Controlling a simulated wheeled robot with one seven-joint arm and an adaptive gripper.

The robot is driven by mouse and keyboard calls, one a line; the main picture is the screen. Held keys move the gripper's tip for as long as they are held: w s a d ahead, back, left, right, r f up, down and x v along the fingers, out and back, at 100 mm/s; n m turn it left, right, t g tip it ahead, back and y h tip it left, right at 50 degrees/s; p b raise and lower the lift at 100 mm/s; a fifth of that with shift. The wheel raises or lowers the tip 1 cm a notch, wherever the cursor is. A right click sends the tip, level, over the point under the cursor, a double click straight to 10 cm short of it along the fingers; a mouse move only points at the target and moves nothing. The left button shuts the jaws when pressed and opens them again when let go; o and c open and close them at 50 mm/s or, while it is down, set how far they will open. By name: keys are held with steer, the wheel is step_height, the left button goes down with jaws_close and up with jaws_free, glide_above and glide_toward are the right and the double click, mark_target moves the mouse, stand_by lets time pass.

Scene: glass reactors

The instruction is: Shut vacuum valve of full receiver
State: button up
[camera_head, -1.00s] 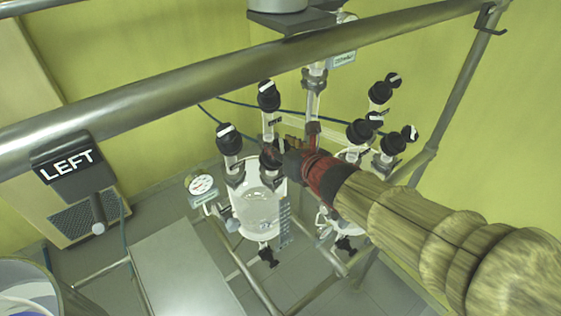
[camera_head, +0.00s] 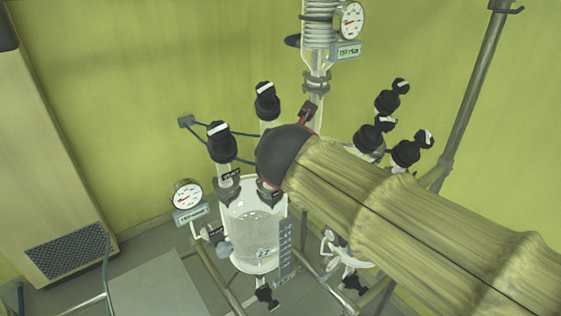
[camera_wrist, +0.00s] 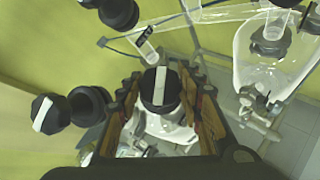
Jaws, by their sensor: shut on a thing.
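The receiver with liquid (camera_head: 254,237) is a clear glass vessel at the left of the glassware in the head view, with a graduated strip on its right side. Black valve knobs with white bars stand at its top: one at left (camera_head: 221,142) and one behind (camera_head: 266,101). In the wrist view my gripper (camera_wrist: 160,98) is shut on a black valve knob (camera_wrist: 159,84), one finger on each side. The white bar on this knob runs nearly along the picture's vertical. In the head view my wrist hides the fingers and the held knob.
A pressure gauge (camera_head: 187,194) sits left of the receiver, another (camera_head: 348,20) above. More black knobs (camera_head: 405,152) stand to the right, above a second glass vessel (camera_head: 345,250). Other knobs (camera_wrist: 47,113) lie close left of my fingers. A drain valve (camera_head: 266,297) hangs below the receiver.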

steer(key=m+g+h+p, duration=0.1)
steer(key=m, duration=0.2)
steer(key=shift+h, duration=0.4)
steer(key=m+p, duration=0.1)
steer(key=m+g+h+p, duration=0.1)
steer(key=shift+r+m+p, duration=0.2)
steer(key=shift+m+p, duration=0.2)
steer(key=m+g+h+p, duration=0.1)
steer(key=m+g+p, duration=0.1)
steer(key=m+p, duration=0.2)
steer(key=shift+g+p, duration=0.4)
steer(key=shift+p, duration=0.15)
steer(key=shift+f+m+g+h+p, duration=0.1)
steer(key=shift+m+g+h+p, duration=0.2)
steer(key=shift+m+g+p, duration=0.55)
steer(key=shift+m+p, duration=0.35)
steer(key=shift+p, duration=0.15)
steer(key=shift+f, duration=0.2)
steer(key=o, duration=1.2)
steer(key=shift+r, duration=0.15)
